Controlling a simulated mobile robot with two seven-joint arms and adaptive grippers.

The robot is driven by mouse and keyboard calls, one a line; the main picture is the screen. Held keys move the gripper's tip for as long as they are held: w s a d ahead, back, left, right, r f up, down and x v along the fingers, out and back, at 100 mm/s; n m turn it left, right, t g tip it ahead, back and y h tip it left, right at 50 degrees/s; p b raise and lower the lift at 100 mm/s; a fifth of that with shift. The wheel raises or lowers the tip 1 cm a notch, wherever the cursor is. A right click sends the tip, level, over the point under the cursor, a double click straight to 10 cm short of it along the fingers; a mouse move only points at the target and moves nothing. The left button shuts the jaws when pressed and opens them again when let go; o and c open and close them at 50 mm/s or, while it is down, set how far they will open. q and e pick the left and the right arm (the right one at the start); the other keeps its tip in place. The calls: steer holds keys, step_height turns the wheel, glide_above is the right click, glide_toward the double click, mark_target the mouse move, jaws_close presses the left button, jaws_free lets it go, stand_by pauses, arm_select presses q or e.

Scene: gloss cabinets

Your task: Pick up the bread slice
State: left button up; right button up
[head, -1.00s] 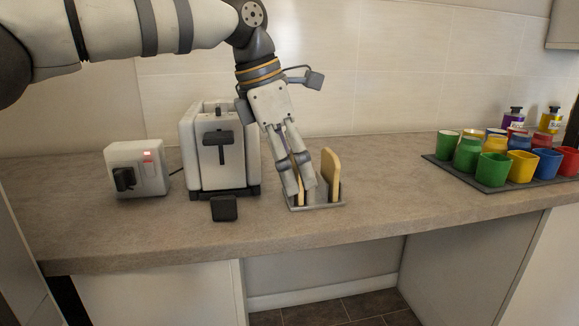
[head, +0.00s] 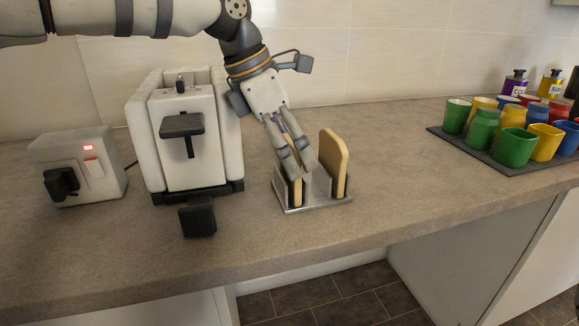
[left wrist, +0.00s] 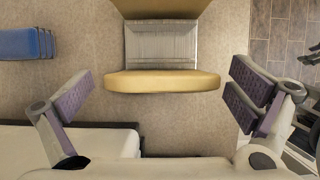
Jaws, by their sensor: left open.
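Two bread slices stand upright in a small grey metal rack (head: 318,204) on the counter. The left slice (head: 297,192) is partly hidden by my fingers, and the right slice (head: 334,162) shows clearly. My left gripper (head: 301,168) points down at the left slice, with its fingertips around the slice's top in the picture. In the left wrist view my left gripper (left wrist: 160,101) is open and empty, its fingers wide apart beyond both ends of the near slice (left wrist: 162,82). The far slice (left wrist: 160,8) is at the top edge, with the rack (left wrist: 160,45) between. My right gripper is not seen.
A white toaster (head: 190,145) with a dark lever stands left of the rack, close to my arm. A switched socket box (head: 78,165) is further left. A dark tray (head: 478,152) of coloured mugs stands to the right. The counter between rack and tray is clear.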

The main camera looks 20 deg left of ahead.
arm_select(q)
steer(key=x, duration=0.3)
steer(key=shift+d+f, duration=0.2)
steer(key=shift+d, duration=0.1)
steer(key=c, duration=0.9)
steer(key=shift+r, duration=0.1)
